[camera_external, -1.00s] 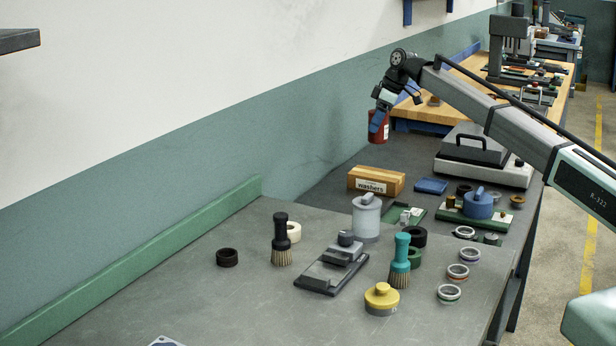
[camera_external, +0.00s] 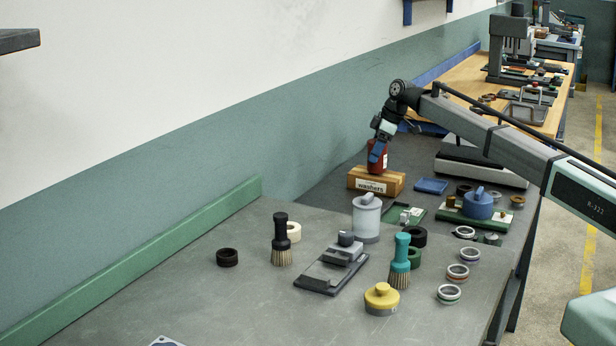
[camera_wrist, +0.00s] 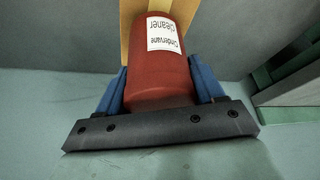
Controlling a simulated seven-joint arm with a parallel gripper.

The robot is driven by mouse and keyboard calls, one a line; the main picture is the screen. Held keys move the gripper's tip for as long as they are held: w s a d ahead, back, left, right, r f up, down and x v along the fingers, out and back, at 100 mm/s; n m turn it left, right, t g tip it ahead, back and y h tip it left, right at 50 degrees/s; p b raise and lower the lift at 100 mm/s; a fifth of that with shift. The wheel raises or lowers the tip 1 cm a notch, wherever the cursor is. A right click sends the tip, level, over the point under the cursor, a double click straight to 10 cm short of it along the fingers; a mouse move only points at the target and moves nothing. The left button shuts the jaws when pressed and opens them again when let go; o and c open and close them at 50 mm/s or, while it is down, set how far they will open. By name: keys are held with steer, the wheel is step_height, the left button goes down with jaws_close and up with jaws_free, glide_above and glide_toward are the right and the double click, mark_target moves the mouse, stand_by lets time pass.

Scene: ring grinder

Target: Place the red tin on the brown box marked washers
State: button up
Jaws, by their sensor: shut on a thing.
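The red tin (camera_external: 384,163) is upright at the top of the brown box marked washers (camera_external: 391,182), over its middle. Its bottom looks to be on or just above the box top; I cannot tell if they touch. My gripper (camera_external: 376,152) is shut on the tin from above. In the wrist view, my gripper's blue fingers (camera_wrist: 160,92) press both sides of the red tin (camera_wrist: 163,67), which bears a white label. Part of the brown box (camera_wrist: 131,22) shows beyond it.
A blue tray (camera_external: 431,186) lies right of the box. A grey canister (camera_external: 366,218), a green board (camera_external: 405,215) and a grey scale-like machine (camera_external: 470,165) stand nearby. Brushes and rings are spread on the near bench. The wall runs behind the box.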

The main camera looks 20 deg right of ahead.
steer(key=shift+f, duration=0.35)
steer(key=shift+f, duration=0.1)
steer(key=o, duration=1.2)
steer(key=v, duration=1.2)
steer(key=shift+s+d, duration=0.1)
